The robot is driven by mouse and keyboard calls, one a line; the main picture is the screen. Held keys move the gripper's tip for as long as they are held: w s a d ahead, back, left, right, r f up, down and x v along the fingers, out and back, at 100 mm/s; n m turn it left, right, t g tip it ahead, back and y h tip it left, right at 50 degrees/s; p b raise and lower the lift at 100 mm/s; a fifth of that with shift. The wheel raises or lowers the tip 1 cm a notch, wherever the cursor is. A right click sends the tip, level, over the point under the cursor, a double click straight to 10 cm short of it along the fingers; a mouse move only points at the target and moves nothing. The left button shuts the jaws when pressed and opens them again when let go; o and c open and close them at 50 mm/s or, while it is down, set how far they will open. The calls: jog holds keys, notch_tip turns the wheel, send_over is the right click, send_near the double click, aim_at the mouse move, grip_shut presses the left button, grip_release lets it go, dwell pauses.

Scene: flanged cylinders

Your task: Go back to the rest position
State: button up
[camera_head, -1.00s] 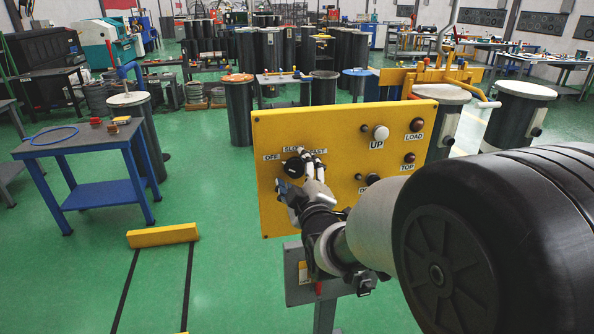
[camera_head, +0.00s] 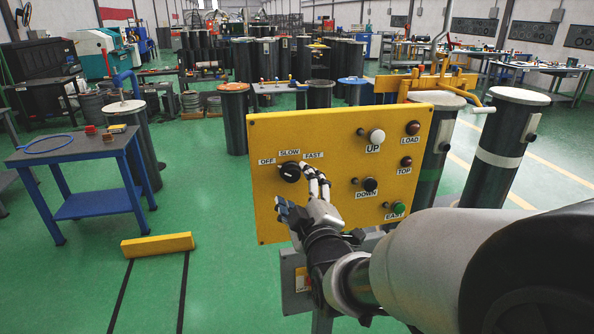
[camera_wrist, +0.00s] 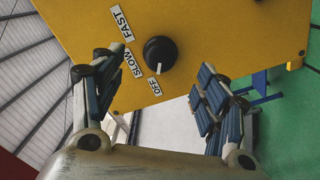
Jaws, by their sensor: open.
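My gripper (camera_head: 301,196) is open and empty in front of the lower left part of the yellow control panel (camera_head: 340,215). The black selector knob (camera_head: 290,172) is just above and left of the fingers, apart from them. It has labels OFF, SLOW and FAST around it. In the wrist view the knob (camera_wrist: 160,54) shows beyond the two spread fingers, with its white mark towards the OFF label (camera_wrist: 154,86). My gripper's blue-padded fingers (camera_wrist: 156,82) have nothing between them.
The panel also carries a white UP button (camera_head: 376,136), a black DOWN button (camera_head: 370,184) and a green button (camera_head: 398,208). A blue-legged table (camera_head: 75,160) stands left, a yellow block (camera_head: 158,245) on the floor. Dark flanged cylinders (camera_head: 500,140) stand at the right.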

jog(key=shift+s, duration=0.25)
jog(key=shift+d, duration=0.1)
jog(key=s+d+f+m+g+h, duration=0.1)
jog(key=s+d+m+g, duration=0.3)
jog(key=s, duration=0.6)
jog(key=s+d+f+m+g+h, duration=0.2)
jog(key=s+d+f+m+g, duration=0.2)
jog(key=s, duration=0.7)
jog(key=s+d+f+m+g+h, duration=0.2)
jog(key=s+d+m, duration=0.4)
jog(key=s, duration=0.5)
jog(key=d+f+g, duration=0.1)
jog(key=d+g, duration=0.1)
jog(key=shift+f+g, duration=0.25)
jog(key=shift+g, duration=0.15)
jog(key=shift+w, duration=0.1)
